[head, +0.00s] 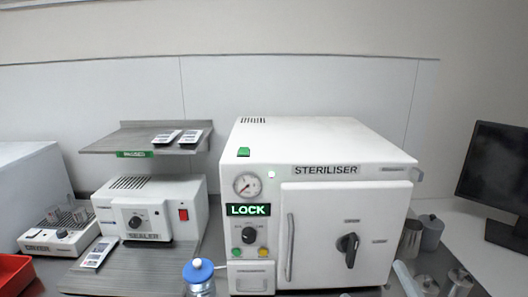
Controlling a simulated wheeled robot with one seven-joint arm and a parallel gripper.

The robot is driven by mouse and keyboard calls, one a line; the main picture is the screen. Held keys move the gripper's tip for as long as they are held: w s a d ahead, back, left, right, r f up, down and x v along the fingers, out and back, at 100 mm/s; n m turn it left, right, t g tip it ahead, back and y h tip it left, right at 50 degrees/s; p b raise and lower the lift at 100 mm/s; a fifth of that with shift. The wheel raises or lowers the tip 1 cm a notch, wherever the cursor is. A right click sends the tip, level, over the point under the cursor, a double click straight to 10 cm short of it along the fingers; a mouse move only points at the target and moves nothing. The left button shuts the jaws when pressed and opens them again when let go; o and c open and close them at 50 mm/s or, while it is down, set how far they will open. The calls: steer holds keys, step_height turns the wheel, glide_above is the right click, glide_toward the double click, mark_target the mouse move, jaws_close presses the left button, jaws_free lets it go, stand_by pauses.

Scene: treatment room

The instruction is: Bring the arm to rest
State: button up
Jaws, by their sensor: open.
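My gripper is not seen in the head view, and no part of my arm can be made out for certain. The white steriliser (335,215) stands in the middle of the counter. Its door is closed, with a black handle (348,250) on it and a lit green LOCK sign (248,210) on the panel to the left.
A white sealer (150,205) stands left, under a grey shelf (100,145) bearing two pouches (178,137). Another pouch (98,252) lies before the sealer. A blue-capped bottle (198,271) stands front centre; metal canisters (432,234) and a monitor (495,170) are right.

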steer(key=s+f+m+g, duration=0.1)
steer(key=s+f+m, duration=0.2)
steer(key=s, duration=0.7)
steer(key=s+f+m+g, duration=0.2)
steer(key=s+f+m, duration=0.2)
steer(key=s, duration=0.7)
steer(key=s+f+m+g, duration=0.2)
steer(key=s+f+m, duration=0.2)
steer(key=s, duration=0.7)
step_height(320, 180, down, 2)
steer(key=shift+s+d+f, duration=0.15)
steer(key=shift+d+f, duration=0.05)
steer(key=shift+d, duration=0.2)
